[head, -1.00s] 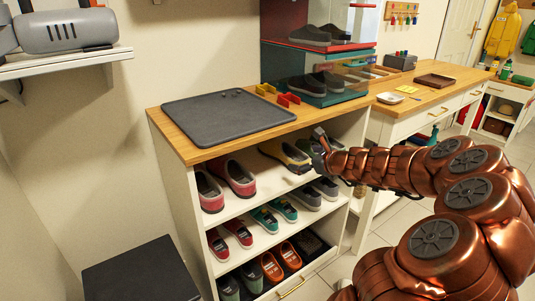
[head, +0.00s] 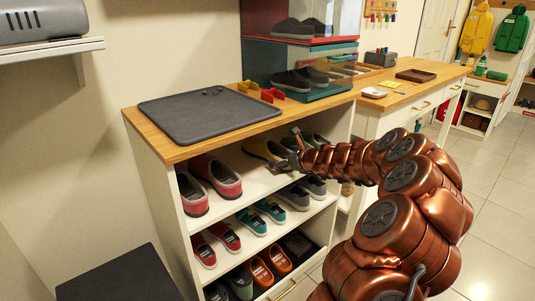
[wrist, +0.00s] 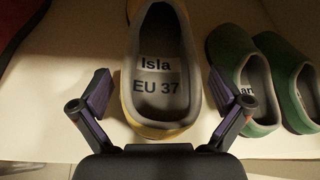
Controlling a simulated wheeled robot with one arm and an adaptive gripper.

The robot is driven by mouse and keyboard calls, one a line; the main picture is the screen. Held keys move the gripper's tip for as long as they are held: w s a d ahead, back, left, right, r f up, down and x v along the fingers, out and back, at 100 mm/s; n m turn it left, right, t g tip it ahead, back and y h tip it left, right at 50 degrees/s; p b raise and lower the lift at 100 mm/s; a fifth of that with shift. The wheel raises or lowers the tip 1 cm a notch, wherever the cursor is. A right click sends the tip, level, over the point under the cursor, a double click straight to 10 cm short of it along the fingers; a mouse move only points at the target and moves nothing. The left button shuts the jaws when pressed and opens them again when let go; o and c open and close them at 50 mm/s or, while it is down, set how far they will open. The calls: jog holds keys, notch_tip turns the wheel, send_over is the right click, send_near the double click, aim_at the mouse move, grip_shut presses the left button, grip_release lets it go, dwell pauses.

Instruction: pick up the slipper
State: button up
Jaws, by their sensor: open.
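A yellow slipper with a grey lining (wrist: 160,62) lies on the shelf, marked "Isla EU 37", its open heel end toward me in the wrist view. In the head view the yellow slipper (head: 260,149) is on the top shelf of the shoe rack, partly hidden by my gripper. My gripper (wrist: 160,95) is open, one finger on each side of the slipper's heel end. Gaps show between the fingers and the slipper. In the head view my gripper (head: 292,150) is at the shelf's front.
Green shoes (wrist: 262,90) stand close right of my gripper. Red shoes (head: 208,180) stand to the left. The rack's wooden top (head: 180,152) is above, carrying a grey mat (head: 210,115). More shoe pairs fill the lower shelves.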

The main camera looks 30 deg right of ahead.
jog(key=c, duration=1.3)
jog(key=shift+o, duration=0.2)
jog(key=shift+r, duration=0.1)
